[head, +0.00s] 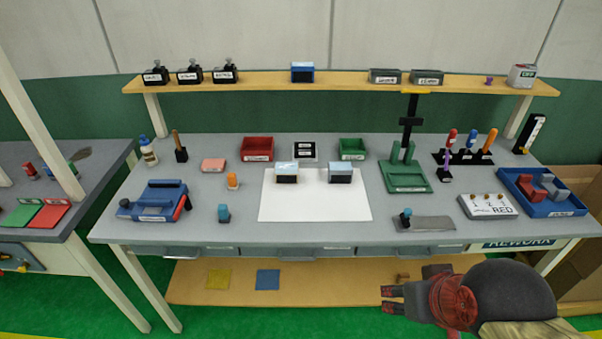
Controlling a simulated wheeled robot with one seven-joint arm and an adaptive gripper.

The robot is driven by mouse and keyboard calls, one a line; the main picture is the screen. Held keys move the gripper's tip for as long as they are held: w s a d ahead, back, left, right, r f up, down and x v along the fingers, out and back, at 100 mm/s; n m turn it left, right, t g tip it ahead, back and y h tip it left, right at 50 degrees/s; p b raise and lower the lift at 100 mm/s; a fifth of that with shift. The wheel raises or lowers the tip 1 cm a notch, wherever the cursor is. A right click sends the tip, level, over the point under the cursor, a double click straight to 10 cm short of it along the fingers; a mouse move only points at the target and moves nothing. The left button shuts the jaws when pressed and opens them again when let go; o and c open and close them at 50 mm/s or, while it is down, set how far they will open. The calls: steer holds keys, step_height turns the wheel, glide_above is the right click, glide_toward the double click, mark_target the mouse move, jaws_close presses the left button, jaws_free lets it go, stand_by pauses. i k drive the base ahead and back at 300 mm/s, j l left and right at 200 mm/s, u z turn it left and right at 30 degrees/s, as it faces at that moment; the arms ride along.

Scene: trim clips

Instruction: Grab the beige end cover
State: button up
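I cannot single out a beige end cover; no part on the bench reads clearly as one at this size. Two small dark boxes with pale tops, a left one (287,173) and a right one (340,172), stand apart on the white mat (315,207). A blue tray (540,207) at the right holds red and grey-blue parts. My gripper (384,300) is at the lower right, in front of and below the bench edge, pointing left. Its fingers look apart with nothing between them. It is far from the parts on the bench.
A red bin (257,148), a green bin (352,149) and a green press stand (405,178) line the back. A blue fixture (153,200) is at left. A numbered box (488,206) sits at right. A shelf (330,83) spans the rear. The mat's front is clear.

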mark_target(285, 172)
steer(key=z, duration=1.45)
steer(key=u, duration=1.95)
steer(key=i+j, duration=0.2)
steer(key=j, duration=0.2)
steer(key=i+j, duration=0.25)
steer(key=j, duration=0.15)
steer(key=i+j, duration=0.2)
steer(key=j, duration=0.15)
steer(key=i+j, duration=0.2)
steer(key=j, duration=0.2)
steer(key=i+j, duration=0.25)
steer(key=j, duration=0.15)
